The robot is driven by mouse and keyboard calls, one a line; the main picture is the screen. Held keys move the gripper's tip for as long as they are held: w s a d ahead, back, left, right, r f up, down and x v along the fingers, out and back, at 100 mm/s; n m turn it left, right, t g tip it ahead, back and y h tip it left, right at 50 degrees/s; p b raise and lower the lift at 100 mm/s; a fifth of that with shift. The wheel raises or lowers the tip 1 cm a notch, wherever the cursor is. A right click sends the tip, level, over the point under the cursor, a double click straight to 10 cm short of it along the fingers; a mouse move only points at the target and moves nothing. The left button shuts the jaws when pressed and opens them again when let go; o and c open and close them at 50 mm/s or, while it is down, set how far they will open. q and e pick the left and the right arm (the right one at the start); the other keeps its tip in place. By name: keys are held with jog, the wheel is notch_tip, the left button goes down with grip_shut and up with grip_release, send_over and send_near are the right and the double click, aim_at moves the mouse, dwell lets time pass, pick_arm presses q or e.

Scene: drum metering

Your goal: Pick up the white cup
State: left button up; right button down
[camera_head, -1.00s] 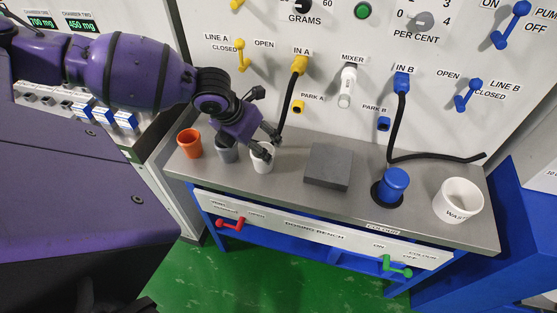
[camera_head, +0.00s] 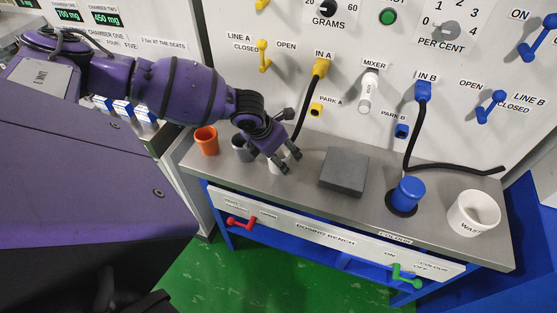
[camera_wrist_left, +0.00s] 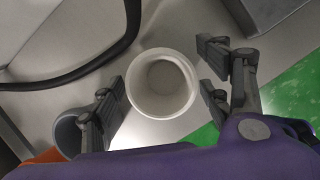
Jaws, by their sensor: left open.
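The white cup (camera_wrist_left: 160,84) stands upright on the steel bench and looks empty in the left wrist view. In the head view the white cup (camera_head: 274,168) is mostly hidden behind my left gripper (camera_head: 289,160). My left gripper is open; in the left wrist view its fingers (camera_wrist_left: 163,95) lie on either side of the cup, with gaps visible, mostly on the right. I cannot tell how far above the rim the fingertips are. My right gripper is not in view.
A grey cup (camera_head: 242,149) stands close to the left of the white cup, and an orange cup (camera_head: 206,141) is beyond it. A grey block (camera_head: 344,171) lies to the right. A black hose (camera_head: 303,108) hangs behind.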

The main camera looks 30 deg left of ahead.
pick_arm(q)
jog(key=shift+c, duration=0.3)
jog(key=c, duration=1.2)
jog(key=shift+r, duration=0.1)
notch_tip(320, 180, up, 10)
